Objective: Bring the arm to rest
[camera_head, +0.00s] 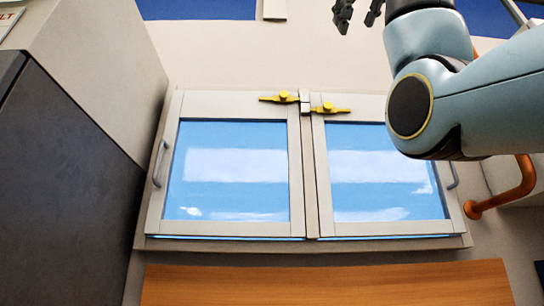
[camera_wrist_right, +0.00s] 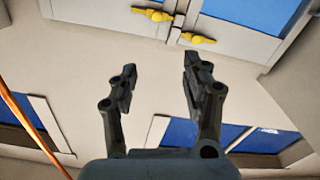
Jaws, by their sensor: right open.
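My right arm (camera_head: 470,95) comes in from the right edge of the head view, raised in front of the window's upper right. My right gripper (camera_head: 358,12) is at the top edge there, partly cut off. In the right wrist view the right gripper (camera_wrist_right: 160,85) is open, with its two dark fingers apart and nothing between them. Pale wall shows behind the fingers. My left gripper and left arm are not in view.
A double window (camera_head: 308,165) with yellow latches (camera_head: 283,97) fills the middle. A wooden surface (camera_head: 325,284) lies below it. A grey cabinet (camera_head: 60,180) stands at left. An orange pipe (camera_head: 510,190) runs at right, near my arm. Blue panels (camera_head: 195,8) are at the top.

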